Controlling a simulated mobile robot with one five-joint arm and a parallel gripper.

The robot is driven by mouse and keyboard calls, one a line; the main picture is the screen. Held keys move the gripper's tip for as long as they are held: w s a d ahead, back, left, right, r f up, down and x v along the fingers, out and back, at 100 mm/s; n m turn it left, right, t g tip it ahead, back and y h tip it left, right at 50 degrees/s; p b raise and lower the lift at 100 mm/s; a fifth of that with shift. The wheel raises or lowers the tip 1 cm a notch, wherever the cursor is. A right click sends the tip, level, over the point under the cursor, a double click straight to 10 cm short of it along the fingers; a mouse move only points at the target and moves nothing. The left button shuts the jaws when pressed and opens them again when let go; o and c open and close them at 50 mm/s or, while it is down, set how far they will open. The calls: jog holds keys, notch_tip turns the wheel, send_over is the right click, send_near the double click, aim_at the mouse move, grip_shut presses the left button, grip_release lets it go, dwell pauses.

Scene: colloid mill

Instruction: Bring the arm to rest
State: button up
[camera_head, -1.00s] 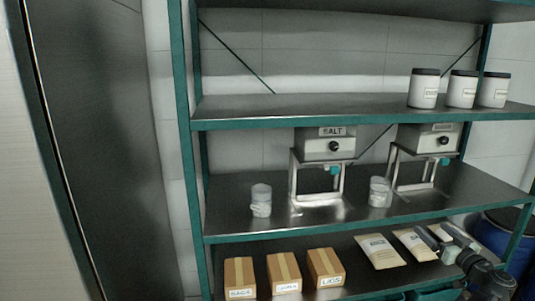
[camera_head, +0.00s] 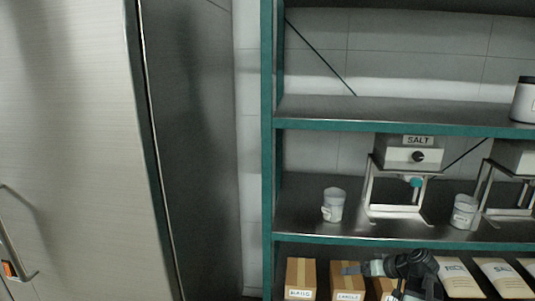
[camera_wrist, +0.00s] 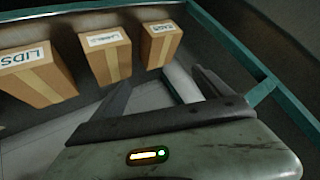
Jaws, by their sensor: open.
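My gripper (camera_head: 350,268) shows low in the head view, pointing left in front of the boxes on the lower shelf. In the wrist view my gripper (camera_wrist: 160,78) has its two dark fingers spread apart, with nothing between them. My arm (camera_head: 410,268) is folded at the bottom of the head view and covers part of the right-hand box (camera_head: 382,287). The wrist view shows this box, labelled LIDS (camera_wrist: 38,78), apart from the fingers.
Two more cardboard boxes, left (camera_head: 300,272) and middle (camera_head: 344,289), stand beside it. Paper packets (camera_head: 458,278) lie to the right. Above are a SALT dispenser (camera_head: 408,155) and clear cups (camera_head: 333,205). A green shelf post (camera_head: 267,150) and a large door (camera_head: 75,130) are left.

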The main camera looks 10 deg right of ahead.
jog(key=s+a+f+g+h, duration=0.1)
jog(key=a+f+g, duration=0.2)
jog(key=a, duration=0.6)
jog(key=s+a+f+g+h, duration=0.1)
jog(key=a+f+g+h, duration=0.1)
jog(key=a, duration=0.8)
jog(key=s+a+f+g+h, duration=0.1)
jog(key=s+a+f+g, duration=0.15)
jog(key=a, duration=0.65)
notch_tip(320, 180, up, 10)
jog(key=s+g+p, duration=0.1)
jog(key=p, duration=0.9)
jog(key=shift+s+a+f+n, duration=0.2)
jog(key=shift+s+a+n, duration=0.05)
jog(key=shift+s+n, duration=0.05)
